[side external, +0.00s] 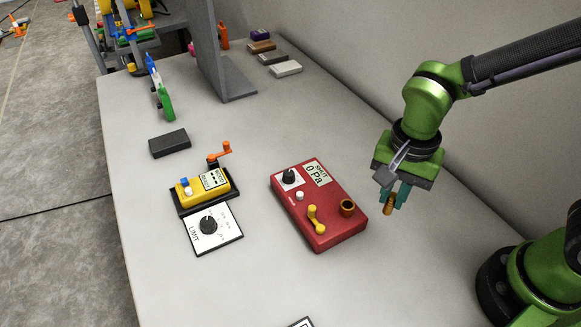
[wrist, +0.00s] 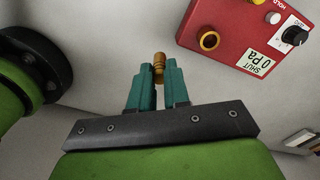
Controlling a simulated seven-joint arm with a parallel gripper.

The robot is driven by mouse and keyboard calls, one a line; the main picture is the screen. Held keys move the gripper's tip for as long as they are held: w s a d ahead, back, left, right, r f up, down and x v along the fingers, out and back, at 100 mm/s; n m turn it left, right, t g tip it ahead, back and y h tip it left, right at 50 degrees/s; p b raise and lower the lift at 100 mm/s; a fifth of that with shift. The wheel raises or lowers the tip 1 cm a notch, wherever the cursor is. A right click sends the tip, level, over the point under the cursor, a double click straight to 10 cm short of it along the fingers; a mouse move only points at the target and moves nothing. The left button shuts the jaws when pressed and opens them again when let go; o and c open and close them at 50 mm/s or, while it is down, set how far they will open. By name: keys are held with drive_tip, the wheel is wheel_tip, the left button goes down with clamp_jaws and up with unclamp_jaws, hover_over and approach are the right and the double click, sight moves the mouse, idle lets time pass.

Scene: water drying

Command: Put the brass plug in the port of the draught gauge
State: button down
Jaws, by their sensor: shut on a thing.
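The brass plug (side external: 388,208) is held between the teal fingers of my gripper (side external: 392,194), pointing down above the grey table. In the wrist view the plug (wrist: 159,66) sticks out between the fingertips of the gripper (wrist: 158,76). The draught gauge (side external: 288,213) is a red box lying on the table to the left of my gripper. Its port (side external: 347,207) is a brass-ringed hole at the box's right end, apart from the plug. The port (wrist: 209,41) also shows in the wrist view.
Left of the gauge stand a yellow device (side external: 202,188) with an orange crank and a white "LIMIT" dial plate (side external: 213,230). A dark block (side external: 169,143) lies behind them. A grey upright panel (side external: 212,60) and several small blocks are at the back. Table between gauge and plug is clear.

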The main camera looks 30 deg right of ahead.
drive_tip(key=w+a, duration=0.1)
drive_tip(key=w, duration=0.1)
drive_tip(key=w+a, duration=0.1)
drive_tip(key=w, duration=0.1)
drive_tip(key=w+a, duration=0.1)
drive_tip(key=w, duration=0.1)
drive_tip(key=shift+w+a+f, duration=0.1)
drive_tip(key=shift+a+f, duration=0.3)
drive_tip(key=shift+f, duration=1.7)
drive_tip(key=shift+f, duration=0.15)
drive_tip(key=c, duration=1.1)
unclamp_jaws()
